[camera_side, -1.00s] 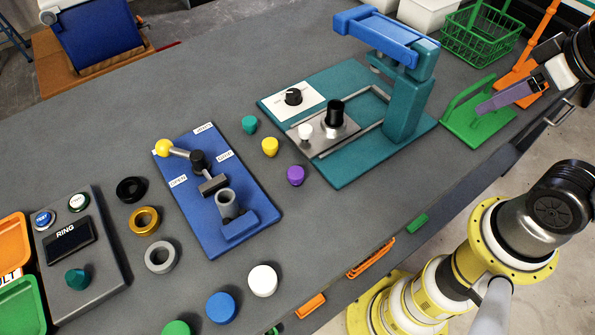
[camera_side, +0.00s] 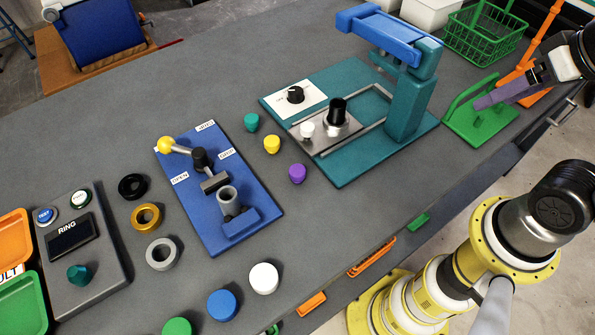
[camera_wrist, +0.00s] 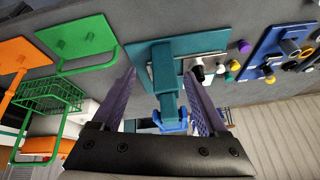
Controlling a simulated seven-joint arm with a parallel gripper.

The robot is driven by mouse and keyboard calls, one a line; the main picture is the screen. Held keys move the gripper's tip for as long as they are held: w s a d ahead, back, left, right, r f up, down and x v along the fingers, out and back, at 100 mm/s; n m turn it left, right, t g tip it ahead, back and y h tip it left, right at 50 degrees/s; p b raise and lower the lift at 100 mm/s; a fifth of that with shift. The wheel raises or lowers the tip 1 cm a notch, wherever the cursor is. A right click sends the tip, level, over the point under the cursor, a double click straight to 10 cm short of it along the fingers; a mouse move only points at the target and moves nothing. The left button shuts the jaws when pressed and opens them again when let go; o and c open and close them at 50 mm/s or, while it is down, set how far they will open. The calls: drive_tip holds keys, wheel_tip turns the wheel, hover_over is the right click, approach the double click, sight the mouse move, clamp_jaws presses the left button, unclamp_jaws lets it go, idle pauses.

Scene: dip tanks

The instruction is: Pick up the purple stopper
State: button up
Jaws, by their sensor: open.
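The purple stopper (camera_side: 297,173) stands on the grey bench, right of the blue valve board and just left of the teal press base. It is the nearest of a short row with a yellow stopper (camera_side: 271,144) and a teal stopper (camera_side: 251,122). In the wrist view the purple stopper (camera_wrist: 244,47) shows at the upper right, outside the fingers. My gripper (camera_side: 482,104) is at the far right in the side view, by the green stand, well away from the stopper. Its purple fingers are apart, with nothing held between them, in the wrist view (camera_wrist: 164,88).
The teal press (camera_side: 405,105) stands between my gripper and the stopper and rises high above the bench. The green stand (camera_side: 485,130) is close to my gripper. The blue valve board (camera_side: 190,205) lies left of the stoppers. Bench before the purple stopper is clear.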

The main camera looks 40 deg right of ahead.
drive_tip(key=w+a+r+m, duration=0.2)
drive_tip(key=w+r+m, duration=0.4)
drive_tip(key=m, duration=0.2)
drive_tip(key=m+g, duration=0.5)
drive_tip(key=g, duration=0.1)
hover_over(297, 170)
drive_tip(key=f, duration=1.9)
drive_tip(key=shift+s+a+f, duration=0.1)
drive_tip(key=shift+s+a, duration=0.05)
drive_tip(key=shift+a, duration=0.25)
drive_tip(key=shift+d+f, duration=0.2)
drive_tip(key=shift+f, duration=1.15)
drive_tip(key=shift+d+f, duration=0.15)
drive_tip(key=shift+f, duration=1.2)
clamp_jaws()
